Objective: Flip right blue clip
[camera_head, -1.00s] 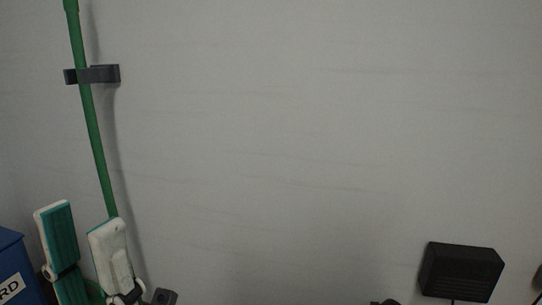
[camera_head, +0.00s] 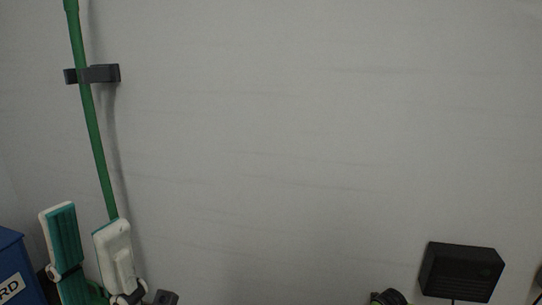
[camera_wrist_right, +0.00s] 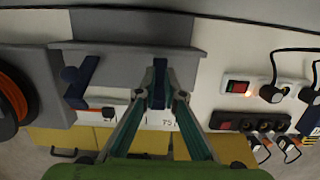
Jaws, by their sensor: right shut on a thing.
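In the right wrist view, my right gripper (camera_wrist_right: 160,100) has its two teal fingers converged on the right blue clip (camera_wrist_right: 159,72). This dark blue clip stands upright in the picture against a grey panel (camera_wrist_right: 128,24). A second blue clip (camera_wrist_right: 81,82) is to the left, tilted, and apart from the fingers. The clips are not in the head view.
A green pole (camera_head: 93,130) in a dark wall bracket (camera_head: 98,74) stands behind the left gripper. A blue box (camera_head: 14,270) is at the left edge, a black box (camera_head: 461,271) lower right. In the wrist view, a power strip (camera_wrist_right: 258,122) and cables are right, an orange reel (camera_wrist_right: 12,95) left.

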